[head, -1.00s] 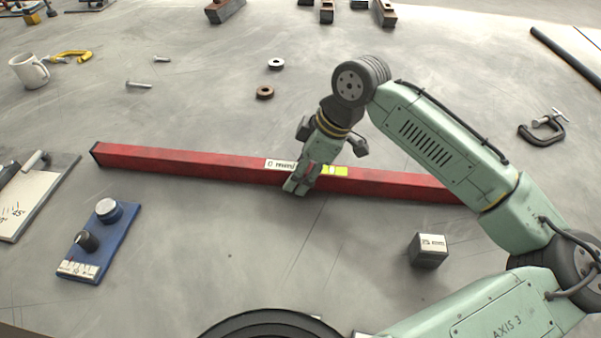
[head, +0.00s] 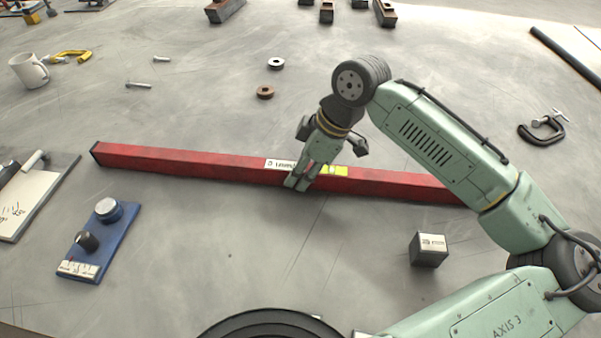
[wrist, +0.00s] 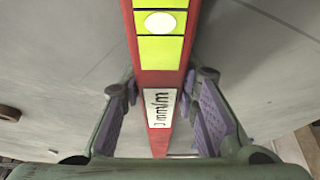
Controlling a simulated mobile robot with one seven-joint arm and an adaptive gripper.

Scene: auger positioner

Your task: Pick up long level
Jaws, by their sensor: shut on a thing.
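The long level (head: 190,162) is a long red bar with a white label and a yellow-green vial near its middle. It lies across the middle of the grey surface in the head view, and its right end passes behind my arm. My gripper (head: 300,182) is at the middle of the level, with its fingers on either side of it, shut on it. In the wrist view the red level (wrist: 158,80) runs between the two purple-padded fingers of my gripper (wrist: 165,120). I cannot tell whether the level is clear of the surface.
A blue block with knobs (head: 92,240) and a white board (head: 30,195) lie at the left. A small dark box (head: 428,250) stands right of front centre. A clamp (head: 543,127) lies at the right. A mug (head: 28,70) and two rings (head: 265,92) are farther back.

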